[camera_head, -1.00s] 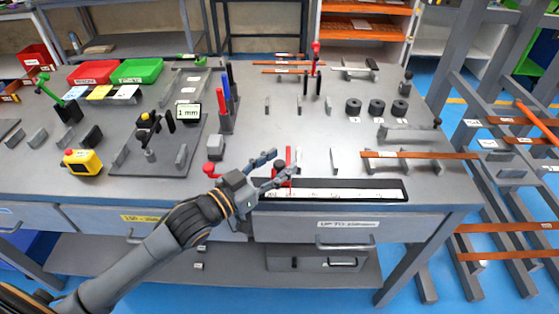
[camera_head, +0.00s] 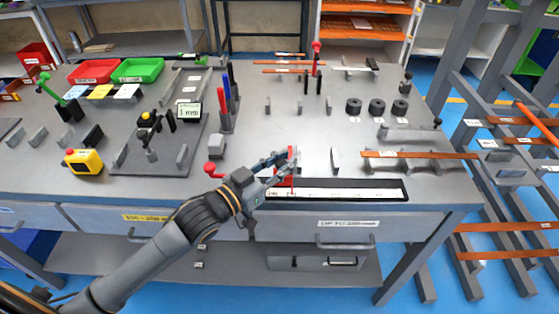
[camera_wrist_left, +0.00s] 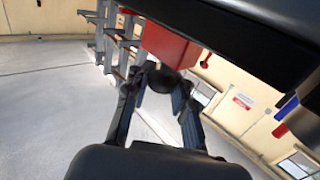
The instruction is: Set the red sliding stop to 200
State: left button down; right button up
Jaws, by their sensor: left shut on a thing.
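The red sliding stop (camera_head: 291,167) stands at the left part of a white ruler scale (camera_head: 350,192) in a black frame along the bench's front edge. My left gripper (camera_head: 283,166) reaches it from the left and is shut on it. In the left wrist view, the red stop (camera_wrist_left: 168,46) is a red block with a dark round knob, and the fingertips of my left gripper (camera_wrist_left: 166,86) are at the knob. The scale's numbers are too small to read, and the fingers partly cover the stop. My right gripper is not in view.
A red-knobbed lever (camera_head: 212,169) stands just left of my gripper. A thin upright plate (camera_head: 335,159) stands behind the scale. A copper bar (camera_head: 420,155) lies on supports at the right. The scale right of the stop is clear.

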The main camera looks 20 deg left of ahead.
pick_arm(q)
jog(key=d, duration=0.2)
jog(key=w+d, duration=0.1)
jog(key=d, duration=0.1)
jog(key=shift+w+d+f+p, duration=0.15)
jog(key=shift+d+f+p, duration=0.05)
jog(key=shift+d+p, duration=0.15)
jog(key=c, duration=1.1)
grip_release()
jog(key=shift+s+a+r, duration=0.1)
jog(key=shift+s, duration=0.1)
jog(key=v, duration=1.2)
jog(key=shift+r, duration=0.1)
